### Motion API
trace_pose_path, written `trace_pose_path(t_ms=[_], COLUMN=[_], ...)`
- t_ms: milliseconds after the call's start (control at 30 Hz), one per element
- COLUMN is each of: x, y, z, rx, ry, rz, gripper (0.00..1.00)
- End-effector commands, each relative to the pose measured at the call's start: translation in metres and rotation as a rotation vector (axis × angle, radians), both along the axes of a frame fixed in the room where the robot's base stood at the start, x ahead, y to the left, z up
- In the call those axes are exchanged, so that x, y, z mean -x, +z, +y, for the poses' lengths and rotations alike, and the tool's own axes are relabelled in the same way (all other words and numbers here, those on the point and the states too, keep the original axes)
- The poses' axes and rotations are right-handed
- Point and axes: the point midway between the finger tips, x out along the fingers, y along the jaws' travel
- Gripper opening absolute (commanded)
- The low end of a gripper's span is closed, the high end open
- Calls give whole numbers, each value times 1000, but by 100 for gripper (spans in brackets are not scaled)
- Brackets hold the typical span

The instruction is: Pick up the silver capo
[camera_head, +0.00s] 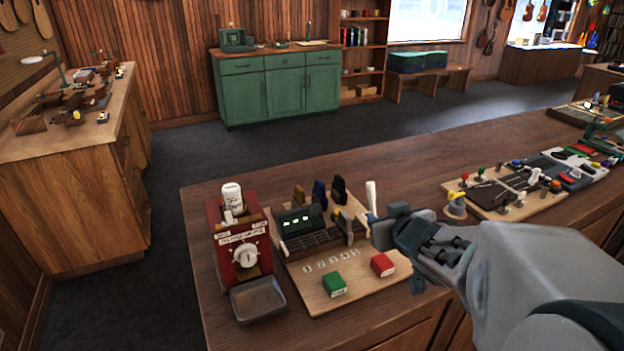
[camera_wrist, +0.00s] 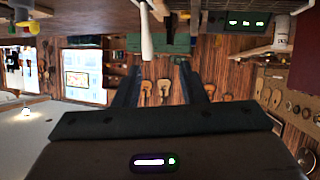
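A small grey upright piece (camera_head: 349,229), which looks like the silver capo, stands at the right end of the dark slotted rack on the wooden display board (camera_head: 318,300). Gold (camera_head: 299,196), blue (camera_head: 320,194) and black (camera_head: 339,189) capos stand along the back of the rack. My gripper (camera_head: 378,230) is just right of the grey piece, above the board's right side, and does not appear to touch it. In the wrist view its two fingers (camera_wrist: 160,75) are apart with nothing between them. I cannot make out the silver capo for sure in the wrist view.
A white handle-like piece (camera_head: 371,196) stands upright just behind my gripper; it also shows in the wrist view (camera_wrist: 147,30). A green box (camera_head: 334,284) and red box (camera_head: 382,264) lie in front. A red dispenser (camera_head: 240,245) stands left. The back counter edge is clear.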

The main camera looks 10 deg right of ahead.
Motion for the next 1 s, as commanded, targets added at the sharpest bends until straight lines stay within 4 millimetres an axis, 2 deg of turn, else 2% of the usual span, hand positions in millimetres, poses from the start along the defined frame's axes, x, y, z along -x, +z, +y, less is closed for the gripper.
trace_pose_path(t_ms=[33,200,367,667,1000], x=[-2,-1,-1,-25,-40], y=[-13,-25,-28,-37,-38], z=[4,24,32,41,46], rx=[-28,-112,-147,-149,-158], ry=[44,172,218,221,229], rz=[-9,-28,-29,-26,-31], gripper=[37,37,37,37,37])
